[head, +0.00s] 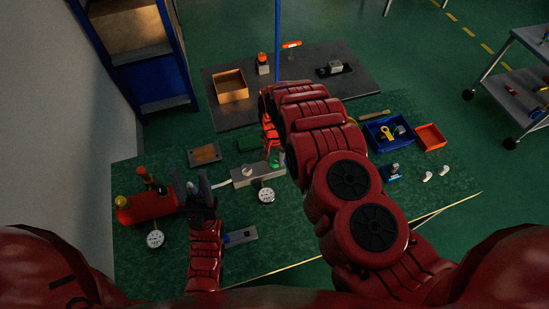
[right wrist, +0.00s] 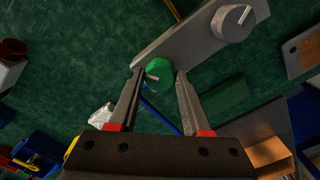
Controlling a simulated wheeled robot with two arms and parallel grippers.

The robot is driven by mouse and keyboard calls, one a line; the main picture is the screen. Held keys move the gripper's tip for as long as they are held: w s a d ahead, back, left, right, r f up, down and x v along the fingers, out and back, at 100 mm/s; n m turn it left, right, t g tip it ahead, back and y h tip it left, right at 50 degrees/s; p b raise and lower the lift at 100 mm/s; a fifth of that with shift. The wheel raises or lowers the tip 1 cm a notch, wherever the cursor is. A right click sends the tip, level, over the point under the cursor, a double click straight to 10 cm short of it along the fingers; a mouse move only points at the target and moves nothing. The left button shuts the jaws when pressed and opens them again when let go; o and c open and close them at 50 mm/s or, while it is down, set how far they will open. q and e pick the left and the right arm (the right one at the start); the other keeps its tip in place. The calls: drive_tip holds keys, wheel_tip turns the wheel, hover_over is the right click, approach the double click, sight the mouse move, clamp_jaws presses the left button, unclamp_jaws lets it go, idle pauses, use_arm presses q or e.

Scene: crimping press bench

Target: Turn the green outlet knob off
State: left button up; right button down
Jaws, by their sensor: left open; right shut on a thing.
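The green outlet knob (right wrist: 158,70) sits on the end of a grey block (right wrist: 195,38), and a pale pointer line shows on its face. My right gripper (right wrist: 161,76) is shut on the green knob, with one finger on either side. In the head view my right gripper (head: 272,150) reaches down to the right end of the grey block (head: 243,180). A grey knob (right wrist: 233,22) with a white line is on the block's other end. My left gripper (head: 194,184) is open and empty, left of the block.
A red machine (head: 148,206) with gauges stands at the left. A blue bin (head: 385,139) and an orange tray (head: 431,137) lie at the right. A brown plate (head: 205,154) and a dark green block (head: 249,144) lie behind the grey block.

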drive_tip(key=m, duration=0.3)
drive_tip(key=shift+m+p, duration=0.3)
drive_tip(key=shift+m, duration=1.2)
drive_tip(key=shift+c, duration=1.8)
unclamp_jaws()
drive_tip(key=shift+r, duration=0.1)
